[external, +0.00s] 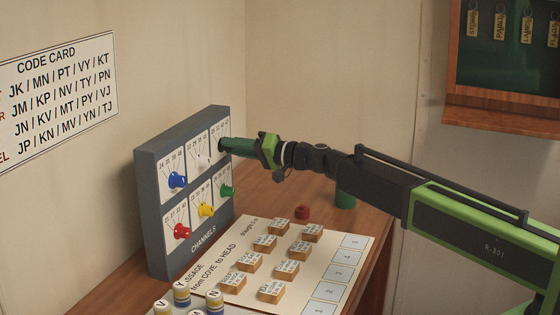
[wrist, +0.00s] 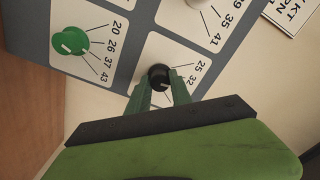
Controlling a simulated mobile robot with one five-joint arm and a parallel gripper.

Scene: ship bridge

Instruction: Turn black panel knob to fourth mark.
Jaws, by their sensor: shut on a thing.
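The black knob (wrist: 159,78) sits on a white plate with printed marks, and the numbers 25 and 32 show beside it in the wrist view. My gripper (wrist: 159,84) is shut on the black knob, with one green finger on each side of it. The fingers hide part of the plate and its other marks. In the external view my gripper (external: 222,144) reaches the top right plate of the grey channels panel (external: 155,215) and hides the black knob there. Which mark the knob points at cannot be told for sure.
The panel also carries a blue knob (external: 177,180), a red knob (external: 181,231), a yellow knob (external: 206,209), a green knob (external: 226,191) and a white knob (external: 204,161).

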